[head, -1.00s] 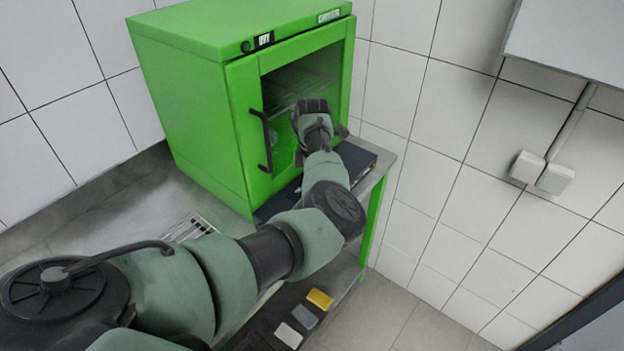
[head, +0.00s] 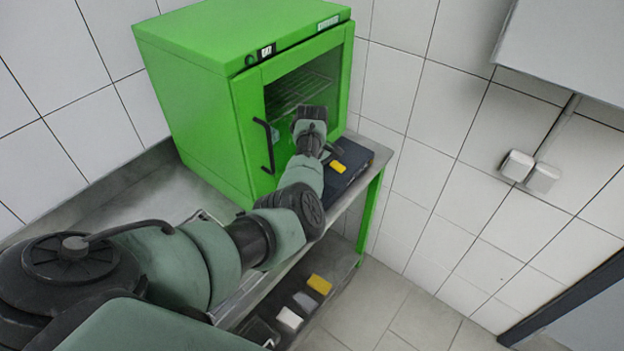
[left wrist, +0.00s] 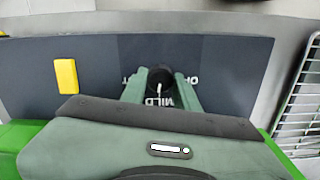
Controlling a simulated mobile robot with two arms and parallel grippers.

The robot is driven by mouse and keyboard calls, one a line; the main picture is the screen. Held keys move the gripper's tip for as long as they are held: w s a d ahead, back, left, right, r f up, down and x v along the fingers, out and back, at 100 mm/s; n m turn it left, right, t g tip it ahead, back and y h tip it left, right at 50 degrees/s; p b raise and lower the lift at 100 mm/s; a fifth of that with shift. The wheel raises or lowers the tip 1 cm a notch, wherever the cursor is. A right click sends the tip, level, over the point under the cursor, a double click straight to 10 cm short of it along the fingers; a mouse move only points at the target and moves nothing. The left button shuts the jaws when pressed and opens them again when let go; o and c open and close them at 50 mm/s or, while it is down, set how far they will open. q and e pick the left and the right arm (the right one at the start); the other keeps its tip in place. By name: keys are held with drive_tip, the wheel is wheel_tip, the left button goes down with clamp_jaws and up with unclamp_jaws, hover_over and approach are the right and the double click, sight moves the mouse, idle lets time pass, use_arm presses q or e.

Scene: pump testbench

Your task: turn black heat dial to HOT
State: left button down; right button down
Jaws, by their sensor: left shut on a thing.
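The black heat dial (left wrist: 160,74) sits on a dark blue panel (left wrist: 220,62) in the left wrist view. Its white mark points down the picture toward the word MILD. Part of OFF shows to its right and the end of another word, a T, to its left; fingers cover the rest. My left gripper (left wrist: 160,84) has a finger on each side of the dial and is shut on it. In the head view the panel (head: 362,157) lies in front of the green cabinet, and my left arm hides the dial there. My right gripper is not in view.
A yellow block (left wrist: 66,76) lies on the panel, left of the dial. The green cabinet (head: 200,120) with a black door handle (head: 266,145) stands behind. A wire rack (left wrist: 300,110) is at the right. Small blocks, one yellow (head: 319,285), lie on a lower shelf.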

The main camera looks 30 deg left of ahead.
use_arm(q)
drive_tip(key=m+p, duration=0.1)
drive_tip(key=m, duration=0.1)
drive_tip(key=shift+r+m, duration=0.2)
drive_tip(key=shift+m, duration=0.2)
drive_tip(key=m+p, duration=0.1)
drive_tip(key=m, duration=0.1)
drive_tip(key=shift+m, duration=0.4)
drive_tip(key=m, duration=0.4)
drive_tip(key=shift+f, duration=0.15)
drive_tip(key=shift+w+m, duration=0.1)
drive_tip(key=shift+m, duration=2.4)
drive_tip(key=c, duration=1.1)
unclamp_jaws()
drive_tip(key=shift+o, duration=0.2)
